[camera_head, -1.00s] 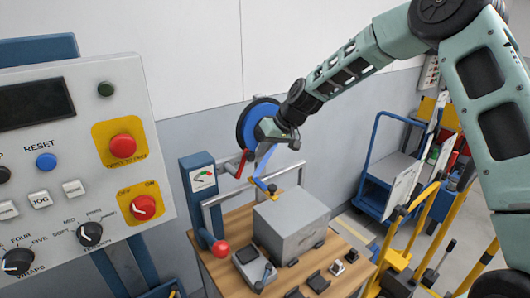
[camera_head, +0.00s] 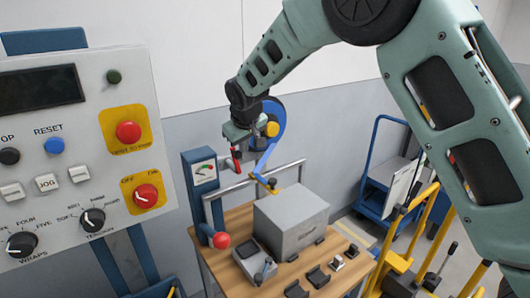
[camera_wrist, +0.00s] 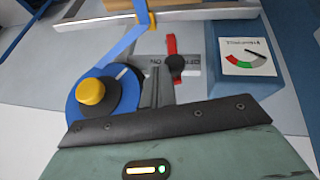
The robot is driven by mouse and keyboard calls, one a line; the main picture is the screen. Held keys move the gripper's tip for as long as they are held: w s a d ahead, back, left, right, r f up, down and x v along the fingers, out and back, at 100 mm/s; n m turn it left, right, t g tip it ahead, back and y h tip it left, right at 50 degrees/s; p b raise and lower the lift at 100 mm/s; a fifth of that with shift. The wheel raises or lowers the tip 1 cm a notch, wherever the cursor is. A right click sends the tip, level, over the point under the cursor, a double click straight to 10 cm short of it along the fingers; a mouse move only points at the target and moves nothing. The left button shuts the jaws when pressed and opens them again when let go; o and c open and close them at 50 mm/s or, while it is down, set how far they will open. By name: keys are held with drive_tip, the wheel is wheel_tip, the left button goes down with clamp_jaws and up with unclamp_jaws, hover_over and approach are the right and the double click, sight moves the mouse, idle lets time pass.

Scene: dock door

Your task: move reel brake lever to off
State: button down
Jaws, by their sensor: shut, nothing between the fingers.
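The reel brake lever (camera_wrist: 171,52) is red with a dark round pivot, set over a pale plate with small lettering. In the wrist view it points towards the top of the picture. In the head view the red lever (camera_head: 236,161) shows just below my gripper (camera_head: 233,143), partly hidden by it. My gripper's shut, empty fingers (camera_wrist: 155,78) reach beside the lever's pivot in the wrist view, on the side of the blue reel (camera_wrist: 110,92). A small gap shows there; contact cannot be told.
A tension gauge box (camera_wrist: 245,60) stands close on the lever's other side. The wooden bench (camera_head: 240,214) carries a grey box (camera_head: 292,222) and a red-knobbed lever (camera_head: 221,240). A control panel (camera_head: 80,120) fills the left.

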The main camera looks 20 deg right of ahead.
drive_tip(key=shift+s+a+f+h+b, duration=0.1)
drive_tip(key=shift+s+a+h+b, duration=0.1)
drive_tip(key=shift+a+h+b, duration=0.35)
drive_tip(key=shift+a, duration=0.15)
drive_tip(key=shift+r+p, duration=0.65)
drive_tip(key=shift+r, duration=0.2)
drive_tip(key=s+d+r+b, duration=0.1)
drive_tip(key=s+r, duration=0.4)
drive_tip(key=r, duration=0.6)
drive_tip(key=shift+d+r+b, duration=0.15)
drive_tip(key=shift+d+b, duration=0.05)
drive_tip(key=shift+b, duration=0.2)
